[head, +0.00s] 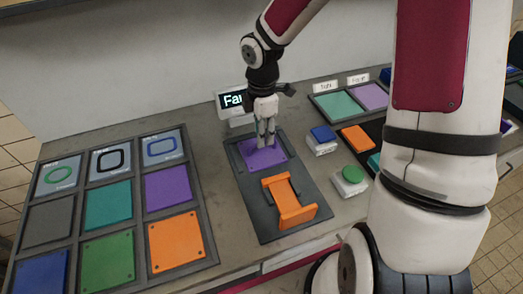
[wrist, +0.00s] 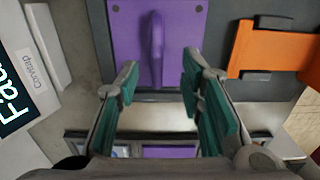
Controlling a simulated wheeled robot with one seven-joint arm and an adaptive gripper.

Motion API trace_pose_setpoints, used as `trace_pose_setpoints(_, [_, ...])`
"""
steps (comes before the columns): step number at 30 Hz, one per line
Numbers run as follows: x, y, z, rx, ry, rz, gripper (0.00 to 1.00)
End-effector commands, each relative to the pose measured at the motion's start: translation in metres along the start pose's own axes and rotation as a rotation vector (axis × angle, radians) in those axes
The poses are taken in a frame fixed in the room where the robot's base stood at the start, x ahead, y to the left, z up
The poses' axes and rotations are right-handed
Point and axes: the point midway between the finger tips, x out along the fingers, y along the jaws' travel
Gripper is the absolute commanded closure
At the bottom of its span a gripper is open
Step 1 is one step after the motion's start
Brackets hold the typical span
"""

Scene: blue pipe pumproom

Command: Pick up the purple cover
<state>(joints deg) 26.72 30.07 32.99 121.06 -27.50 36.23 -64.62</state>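The purple cover (head: 258,160) lies flat at the far end of a dark tray (head: 250,213). In the wrist view the purple cover (wrist: 190,40) is at the top, with a raised purple handle along its middle. My gripper (head: 266,143) is above it, pointing down. In the wrist view my gripper (wrist: 160,78) is open, its teal-padded fingers apart with nothing between the pads. The handle lies ahead of the gap, roughly centred between the fingers. In the head view the fingers hide part of the cover. I cannot tell if they touch it.
An orange bridge-shaped piece (head: 288,200) stands on the tray's near end. A rack of coloured tiles (head: 140,233) is at left, including a purple tile (head: 168,187). Blue (head: 322,133) and green (head: 350,174) buttons are at right. A lit sign (head: 232,100) stands behind.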

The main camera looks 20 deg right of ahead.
Motion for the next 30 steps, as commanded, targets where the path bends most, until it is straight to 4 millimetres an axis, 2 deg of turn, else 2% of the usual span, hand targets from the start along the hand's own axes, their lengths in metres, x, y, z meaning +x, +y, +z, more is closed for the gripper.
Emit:
trace_pose_setpoints(12, [0.049, 0.003, 0.002, -0.001, 0.0, -0.003, 0.65])
trace_pose_setpoints(21, [0.052, 0.003, 0.002, 0.0, 0.0, 0.0, 0.65])
trace_pose_setpoints(26, [0.052, 0.003, 0.002, 0.0, 0.0, 0.0, 1.0])
trace_pose_setpoints(30, [0.052, 0.003, 0.002, 0.0, -0.001, 0.0, 1.0])
